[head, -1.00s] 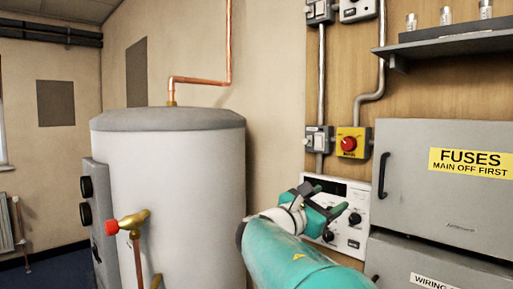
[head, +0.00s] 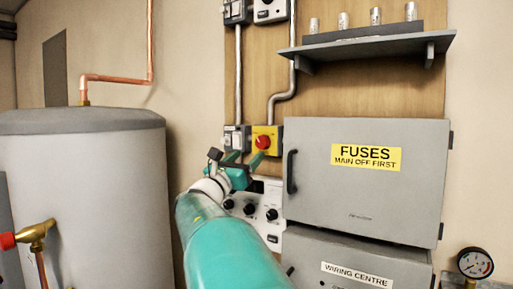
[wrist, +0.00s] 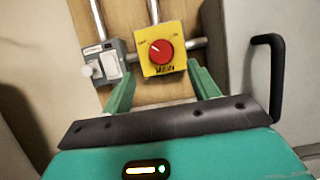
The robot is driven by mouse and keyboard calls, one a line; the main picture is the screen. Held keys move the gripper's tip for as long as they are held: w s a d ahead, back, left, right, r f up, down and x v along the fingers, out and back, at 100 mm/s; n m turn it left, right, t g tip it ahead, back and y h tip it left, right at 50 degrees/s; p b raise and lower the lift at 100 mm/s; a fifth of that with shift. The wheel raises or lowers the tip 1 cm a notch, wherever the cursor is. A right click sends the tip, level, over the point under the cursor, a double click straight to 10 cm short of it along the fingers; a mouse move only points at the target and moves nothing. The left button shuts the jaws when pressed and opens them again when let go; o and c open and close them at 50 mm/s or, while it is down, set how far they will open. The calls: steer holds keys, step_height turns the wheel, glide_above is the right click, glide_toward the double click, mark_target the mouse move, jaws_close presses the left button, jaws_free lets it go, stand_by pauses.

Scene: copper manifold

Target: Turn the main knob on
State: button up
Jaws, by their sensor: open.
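The main knob (head: 263,142) is a round red knob on a yellow box fixed to the wooden board, left of the fuse cabinet. In the wrist view the red knob (wrist: 161,52) sits above and between my two green fingers, with a pale pointer mark toward the upper left. My gripper (head: 243,158) is open and empty. It also shows in the wrist view (wrist: 163,82), its fingertips just below the yellow box. In the head view the fingertips are close to the lower edge of the box; I cannot tell whether they touch it.
A grey fuse cabinet (head: 366,195) with a black handle (head: 291,172) is right of the knob. A grey switch box (head: 237,139) is directly left. A control panel (head: 262,212) with several black knobs lies below. A white tank (head: 80,200) stands at left.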

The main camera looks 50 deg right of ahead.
mark_target(260, 144)
steer(key=x, duration=0.7)
steer(key=shift+f, duration=0.1)
steer(key=shift+s, duration=0.1)
steer(key=shift+c, duration=0.4)
steer(key=c, duration=0.9)
